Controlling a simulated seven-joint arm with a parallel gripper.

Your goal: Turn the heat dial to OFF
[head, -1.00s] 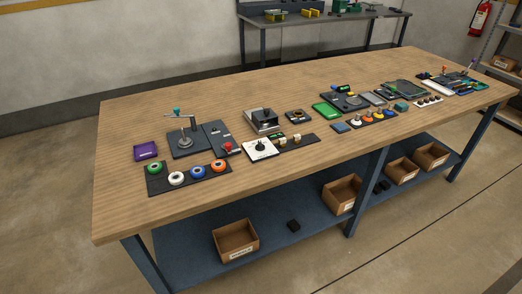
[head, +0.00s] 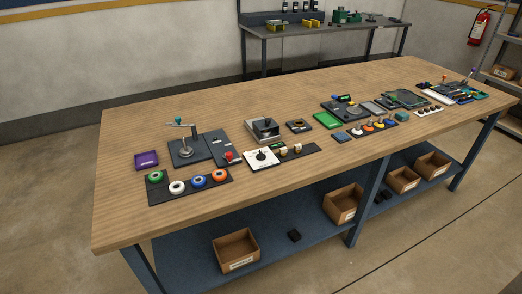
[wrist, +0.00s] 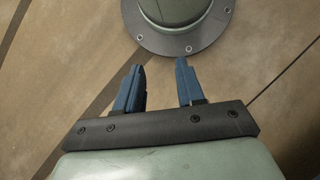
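A white square panel with a black dial (head: 261,155) lies near the front edge of the wooden workbench, left of the middle in the head view. It looks like the heat dial, but its markings are too small to read. My gripper (wrist: 160,75) shows in the wrist view with its two blue fingers apart and nothing between them. It points at the floor, beside a round grey flange. My gripper is not in the head view and is away from the dial.
The wooden workbench (head: 135,205) holds a dark strip with coloured rings (head: 198,180), a press-like fixture (head: 188,147), a purple tray (head: 146,161) and a metal box (head: 263,130). A red knob (head: 229,156) stands close left of the dial. The left front bench top is bare.

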